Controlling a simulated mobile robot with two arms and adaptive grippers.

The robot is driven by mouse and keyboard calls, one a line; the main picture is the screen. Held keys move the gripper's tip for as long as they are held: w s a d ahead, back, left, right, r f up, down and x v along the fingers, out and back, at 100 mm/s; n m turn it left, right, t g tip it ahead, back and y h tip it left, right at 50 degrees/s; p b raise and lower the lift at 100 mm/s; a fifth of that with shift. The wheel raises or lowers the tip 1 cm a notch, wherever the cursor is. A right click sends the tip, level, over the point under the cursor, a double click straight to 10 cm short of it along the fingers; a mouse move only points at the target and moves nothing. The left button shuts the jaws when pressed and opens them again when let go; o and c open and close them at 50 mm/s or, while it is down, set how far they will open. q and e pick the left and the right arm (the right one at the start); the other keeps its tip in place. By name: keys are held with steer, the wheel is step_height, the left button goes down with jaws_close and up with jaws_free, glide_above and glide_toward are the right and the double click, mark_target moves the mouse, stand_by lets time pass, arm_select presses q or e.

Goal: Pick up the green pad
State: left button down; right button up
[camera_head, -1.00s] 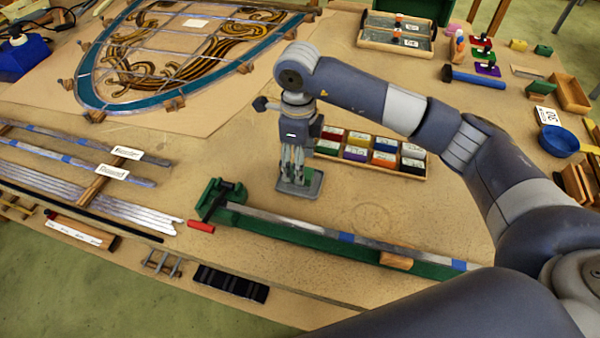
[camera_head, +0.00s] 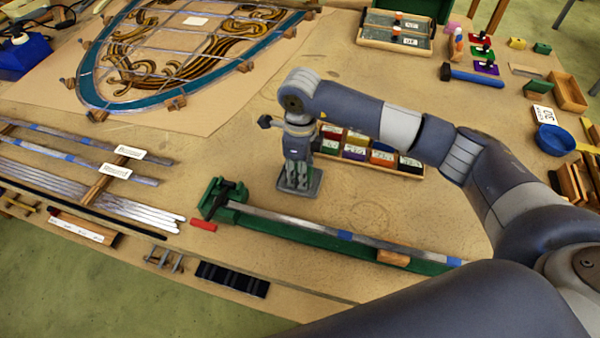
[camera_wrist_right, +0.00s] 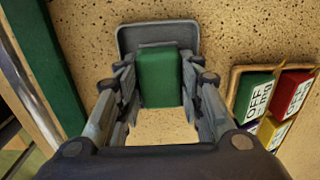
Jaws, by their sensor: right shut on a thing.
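The green pad (camera_wrist_right: 160,78) is a small green block on a grey rectangular tray (camera_wrist_right: 185,28) in the right wrist view. My right gripper (camera_wrist_right: 163,80) points down with its fingers on either side of the pad, shut on it. In the head view my right gripper (camera_head: 297,178) stands low over the grey tray (camera_head: 314,184), in front of the block crate. The pad is hidden there behind the fingers. I cannot tell any gap between pad and tray. My left gripper is not in view.
A crate of labelled coloured blocks (camera_head: 383,158) sits just right of the gripper. A long green clamp fixture (camera_head: 290,229) with a metal strip runs in front. The leaded panel (camera_head: 180,50) lies at the back left. Bare board lies left of the gripper.

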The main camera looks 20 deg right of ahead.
step_height(320, 180, up, 9)
steer(key=b, duration=0.3)
steer(key=shift+r, duration=0.55)
